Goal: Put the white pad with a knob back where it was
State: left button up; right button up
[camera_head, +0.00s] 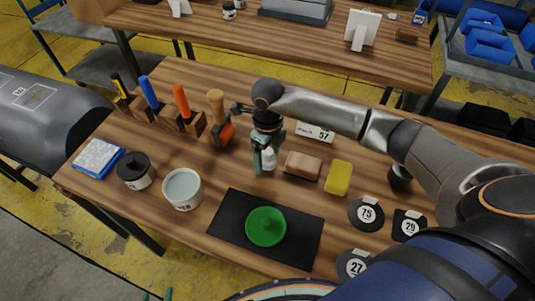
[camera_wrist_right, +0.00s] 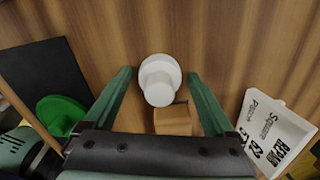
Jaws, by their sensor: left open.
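The white pad with a knob (camera_wrist_right: 160,80) sits on the wooden table, knob toward the camera in the right wrist view. In the head view it shows only in part (camera_head: 269,159), partly hidden by my right gripper. My right gripper (camera_head: 263,163) is open; in the right wrist view its green fingers (camera_wrist_right: 158,92) stand wide apart on either side of the pad, with nothing gripped. My left gripper (camera_head: 156,295) shows only as two green fingertips, apart, at the bottom edge of the head view.
A green knobbed disc (camera_head: 266,227) lies on a black mat (camera_head: 225,222). A brown block (camera_head: 303,165) and yellow sponge (camera_head: 338,178) lie right of the pad. A white labelled sign (camera_head: 315,132) lies behind. Tins (camera_head: 182,189) and upright-handled tools (camera_head: 182,101) stand left.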

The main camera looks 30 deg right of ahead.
aim_at(268, 151)
jog(key=shift+o, duration=0.2)
notch_tip(268, 151, up, 12)
jog(key=shift+r, duration=0.15)
dwell(0.4)
